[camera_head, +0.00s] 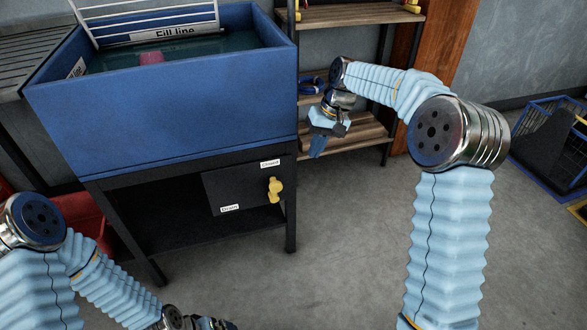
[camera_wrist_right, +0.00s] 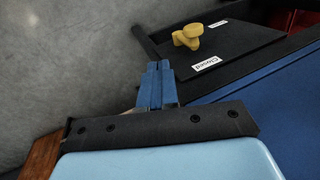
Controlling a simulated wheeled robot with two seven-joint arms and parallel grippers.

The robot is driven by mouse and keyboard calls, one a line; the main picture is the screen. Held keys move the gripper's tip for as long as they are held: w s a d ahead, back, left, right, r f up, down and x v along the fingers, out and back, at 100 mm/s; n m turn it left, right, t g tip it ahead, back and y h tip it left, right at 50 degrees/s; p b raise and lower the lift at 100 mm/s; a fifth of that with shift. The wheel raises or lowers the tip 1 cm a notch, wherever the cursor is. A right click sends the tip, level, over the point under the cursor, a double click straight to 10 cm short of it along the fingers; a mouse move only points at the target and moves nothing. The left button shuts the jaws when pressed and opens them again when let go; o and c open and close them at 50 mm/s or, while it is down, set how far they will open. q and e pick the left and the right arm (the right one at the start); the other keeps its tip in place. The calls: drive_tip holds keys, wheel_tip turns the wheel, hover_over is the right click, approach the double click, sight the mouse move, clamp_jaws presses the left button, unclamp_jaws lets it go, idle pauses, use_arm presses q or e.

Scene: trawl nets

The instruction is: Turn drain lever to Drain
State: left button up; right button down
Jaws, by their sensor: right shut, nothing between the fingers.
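The yellow drain lever (camera_head: 275,189) is on a dark panel (camera_head: 240,195) under the blue tank (camera_head: 170,110). It stands roughly upright, near the Closed label (camera_head: 270,163); the Drain label (camera_head: 229,208) is at the panel's lower left. In the right wrist view the lever (camera_wrist_right: 188,37) is beyond my fingertips, with the Closed label (camera_wrist_right: 206,65) nearer. My right gripper (camera_head: 316,153) is to the right of the tank, above and right of the lever and apart from it. Its blue fingers (camera_wrist_right: 158,68) are shut and empty. My left arm is at the lower left; its fingers are not clearly visible.
A wooden shelf unit (camera_head: 358,133) stands behind my right gripper. The tank's black stand leg (camera_head: 290,215) is just right of the lever. A red bin (camera_head: 88,222) is at left. The grey floor (camera_head: 340,260) in front is clear.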

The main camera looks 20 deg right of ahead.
sight(274, 189)
idle(0.3)
drive_tip(key=a+f, duration=0.7)
drive_tip(key=f, duration=0.3)
drive_tip(key=shift+w+b, duration=0.35)
